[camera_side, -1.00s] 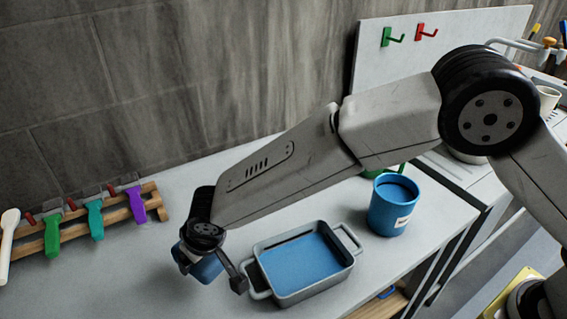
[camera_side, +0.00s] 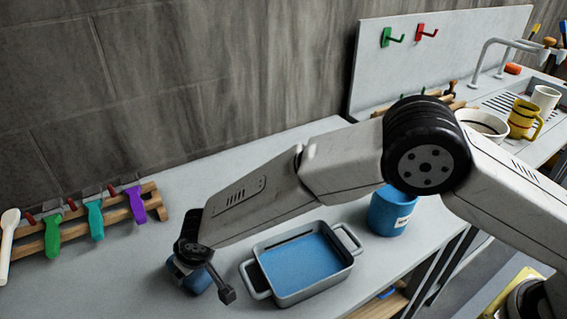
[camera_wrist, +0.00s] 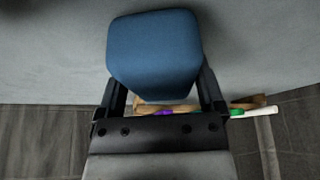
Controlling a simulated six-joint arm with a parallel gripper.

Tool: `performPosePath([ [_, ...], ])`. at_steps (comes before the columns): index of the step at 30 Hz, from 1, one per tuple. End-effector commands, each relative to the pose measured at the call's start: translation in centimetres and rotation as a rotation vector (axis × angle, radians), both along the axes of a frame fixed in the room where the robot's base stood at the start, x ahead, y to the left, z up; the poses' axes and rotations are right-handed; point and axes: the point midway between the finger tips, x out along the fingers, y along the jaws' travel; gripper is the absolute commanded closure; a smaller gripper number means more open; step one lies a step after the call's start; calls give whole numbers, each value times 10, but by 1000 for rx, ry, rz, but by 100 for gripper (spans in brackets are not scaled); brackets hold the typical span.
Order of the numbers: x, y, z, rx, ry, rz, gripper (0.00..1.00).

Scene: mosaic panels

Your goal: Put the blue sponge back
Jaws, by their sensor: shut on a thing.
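The blue sponge (camera_wrist: 155,52) is a rounded block held between the two fingers of my gripper (camera_wrist: 160,88) in the wrist view. In the side view the sponge (camera_side: 187,280) is partly hidden behind my gripper (camera_side: 203,278), low over the left part of the counter. I cannot tell whether the sponge touches the counter. My gripper is shut on it, left of a grey two-handled dish with a blue inside.
The grey dish (camera_side: 319,288) stands close to the right of my gripper. A blue labelled can (camera_side: 388,215) is partly hidden by my arm. A wooden rack (camera_side: 153,200) with coloured-handled tools is at the left. Cups and a bowl (camera_side: 482,124) stand far right by the sink.

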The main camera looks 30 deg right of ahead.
Motion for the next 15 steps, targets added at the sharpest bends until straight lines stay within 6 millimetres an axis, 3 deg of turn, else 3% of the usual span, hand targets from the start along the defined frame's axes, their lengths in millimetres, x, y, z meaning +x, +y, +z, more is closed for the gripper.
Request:
performPosePath([
  [15, 0, 0, -11, 1, -1, 0, 60],
])
